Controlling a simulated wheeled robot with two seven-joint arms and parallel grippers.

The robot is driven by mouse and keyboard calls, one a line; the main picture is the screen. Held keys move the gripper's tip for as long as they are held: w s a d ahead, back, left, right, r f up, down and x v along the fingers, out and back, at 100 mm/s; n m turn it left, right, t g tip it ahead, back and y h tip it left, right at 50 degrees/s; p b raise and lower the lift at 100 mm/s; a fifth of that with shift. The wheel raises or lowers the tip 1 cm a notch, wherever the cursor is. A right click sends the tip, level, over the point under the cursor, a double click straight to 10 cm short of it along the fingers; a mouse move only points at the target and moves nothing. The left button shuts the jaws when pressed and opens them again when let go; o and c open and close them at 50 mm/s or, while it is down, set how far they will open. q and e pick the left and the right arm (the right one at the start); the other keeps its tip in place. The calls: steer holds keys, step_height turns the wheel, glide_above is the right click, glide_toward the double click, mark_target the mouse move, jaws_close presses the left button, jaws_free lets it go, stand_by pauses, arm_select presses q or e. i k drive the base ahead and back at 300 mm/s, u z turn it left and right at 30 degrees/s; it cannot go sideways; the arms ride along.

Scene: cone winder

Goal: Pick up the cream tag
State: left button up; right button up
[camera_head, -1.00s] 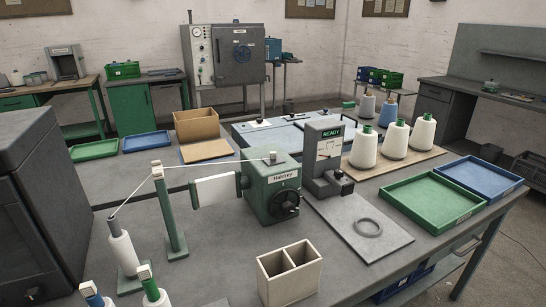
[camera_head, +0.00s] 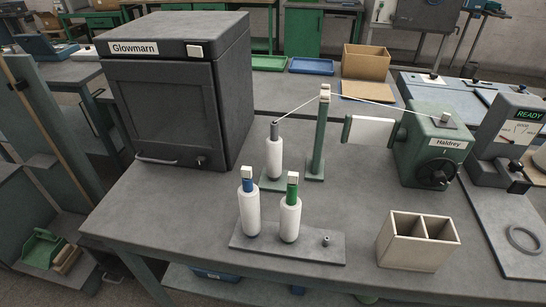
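Two small cream pieces that look like tags sit on top of two white yarn packages: one cream piece (camera_head: 246,173) above a blue-topped package (camera_head: 248,208), the other (camera_head: 292,178) above a green-topped package (camera_head: 290,215). A similar pale piece (camera_head: 325,91) is at the top of the green post (camera_head: 319,140). I cannot tell which is the cream tag of the task. Neither of my grippers is in view.
A cream two-compartment box (camera_head: 405,250) stands to the right, near the front edge. The dark Glowmarn cabinet (camera_head: 165,105) is behind left; the green Haldrey winder (camera_head: 425,150) is behind right.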

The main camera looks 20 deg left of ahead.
mark_target(445, 117)
steer(key=u, duration=3.15)
steer(key=k, duration=1.45)
steer(key=z, duration=1.85)
